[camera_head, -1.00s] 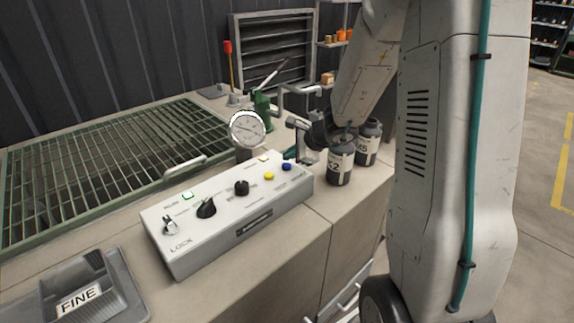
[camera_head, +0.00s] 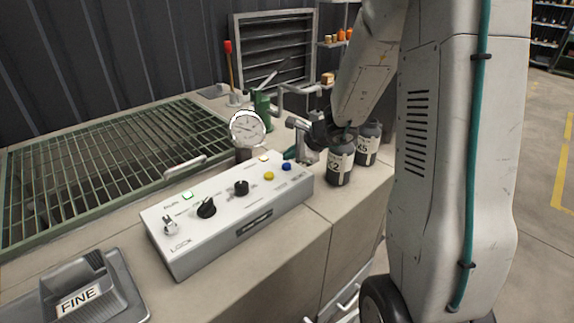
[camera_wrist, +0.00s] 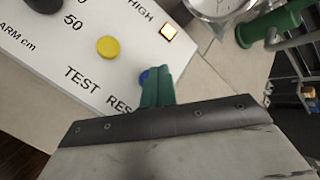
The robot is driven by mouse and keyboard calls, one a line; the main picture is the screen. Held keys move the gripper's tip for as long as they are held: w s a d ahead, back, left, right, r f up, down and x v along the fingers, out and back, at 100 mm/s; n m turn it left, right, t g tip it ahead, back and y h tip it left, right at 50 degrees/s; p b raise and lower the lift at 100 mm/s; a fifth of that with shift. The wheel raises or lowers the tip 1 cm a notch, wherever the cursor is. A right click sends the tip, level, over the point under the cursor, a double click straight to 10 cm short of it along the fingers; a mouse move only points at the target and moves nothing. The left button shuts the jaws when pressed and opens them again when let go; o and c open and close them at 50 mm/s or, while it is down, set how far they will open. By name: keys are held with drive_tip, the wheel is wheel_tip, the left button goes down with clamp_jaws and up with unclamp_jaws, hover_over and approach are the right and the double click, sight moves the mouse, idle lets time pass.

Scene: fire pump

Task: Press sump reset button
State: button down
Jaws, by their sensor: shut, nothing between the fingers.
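The white control box (camera_head: 225,213) has a blue button (camera_head: 286,167) near its right end, beside a yellow button (camera_head: 269,176). In the wrist view the letters "RES" show near the blue button (camera_wrist: 143,75), and "TEST" is near the yellow button (camera_wrist: 108,46). My gripper (camera_head: 289,155) is shut and empty, just behind and above the blue button. In the wrist view the green fingertips (camera_wrist: 154,72) overlap the blue button and hide most of it. I cannot tell whether they touch it.
A round gauge (camera_head: 247,129) stands behind the box. Dark bottles (camera_head: 341,163) stand to the right, close to my wrist. Black knobs (camera_head: 241,188) and a lit indicator (camera_head: 188,195) are on the box. A grey tray marked "FINE" (camera_head: 125,285) is at front left.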

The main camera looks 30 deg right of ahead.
sight(290, 166)
drive_tip(key=shift+f, duration=0.15)
drive_tip(key=shift+f, duration=0.3)
drive_tip(key=shift+f, duration=0.5)
idle(0.7)
idle(0.4)
drive_tip(key=shift+r, duration=0.95)
drive_tip(key=shift+r, duration=2.5)
